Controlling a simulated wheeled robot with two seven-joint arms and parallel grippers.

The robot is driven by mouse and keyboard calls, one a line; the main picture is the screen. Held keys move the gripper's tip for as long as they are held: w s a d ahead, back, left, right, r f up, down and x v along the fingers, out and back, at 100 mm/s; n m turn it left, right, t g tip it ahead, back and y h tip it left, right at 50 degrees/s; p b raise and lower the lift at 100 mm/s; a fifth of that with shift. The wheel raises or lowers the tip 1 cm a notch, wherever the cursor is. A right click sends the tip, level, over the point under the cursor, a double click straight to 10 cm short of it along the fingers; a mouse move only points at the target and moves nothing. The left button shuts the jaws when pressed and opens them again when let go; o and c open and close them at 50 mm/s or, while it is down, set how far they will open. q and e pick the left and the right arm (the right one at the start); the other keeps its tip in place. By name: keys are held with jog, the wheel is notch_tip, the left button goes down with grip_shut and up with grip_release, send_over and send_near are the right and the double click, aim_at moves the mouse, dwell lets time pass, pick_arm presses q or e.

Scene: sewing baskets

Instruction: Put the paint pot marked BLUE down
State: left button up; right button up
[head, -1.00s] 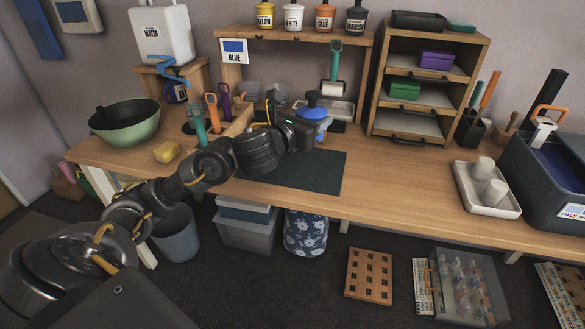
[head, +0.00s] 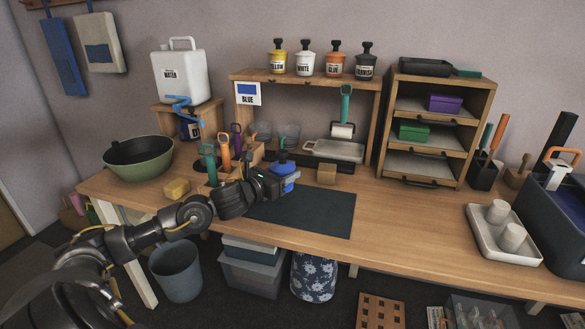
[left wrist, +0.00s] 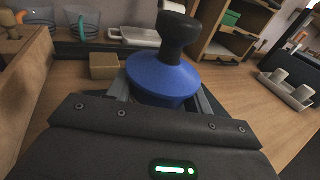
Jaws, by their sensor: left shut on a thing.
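The blue paint pot (head: 285,180), with a dark knob on top, is held upright in my left gripper (head: 279,186) at the back edge of the dark mat (head: 310,214). The left wrist view shows the blue pot (left wrist: 160,76) between the two fingers of the gripper (left wrist: 163,98). Its lower part is hidden, and I cannot tell whether it touches the bench. A card reading BLUE (head: 247,94) hangs at the left of the wooden shelf (head: 300,80). My right gripper is not in view.
Yellow, white, glue and varnish pots stand on the shelf top, with clear room at its left end above the card. A small wooden block (head: 326,173) lies right of the held pot. Upright-handled tools (head: 225,155) stand to its left. The bench's right middle is clear.

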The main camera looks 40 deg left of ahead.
pick_arm(q)
jog(key=shift+a+f, duration=0.25)
jog(key=shift+f, duration=0.05)
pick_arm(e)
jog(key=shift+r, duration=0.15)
pick_arm(q)
jog(key=shift+a+f, duration=0.25)
jog(key=shift+f, duration=0.05)
notch_tip(320, 180, down, 3)
jog(key=shift+a+f, duration=0.1)
jog(key=shift+a, duration=0.05)
jog(key=shift+f, duration=0.15)
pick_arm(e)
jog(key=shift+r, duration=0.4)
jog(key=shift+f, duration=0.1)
pick_arm(q)
jog(key=o, duration=1.2)
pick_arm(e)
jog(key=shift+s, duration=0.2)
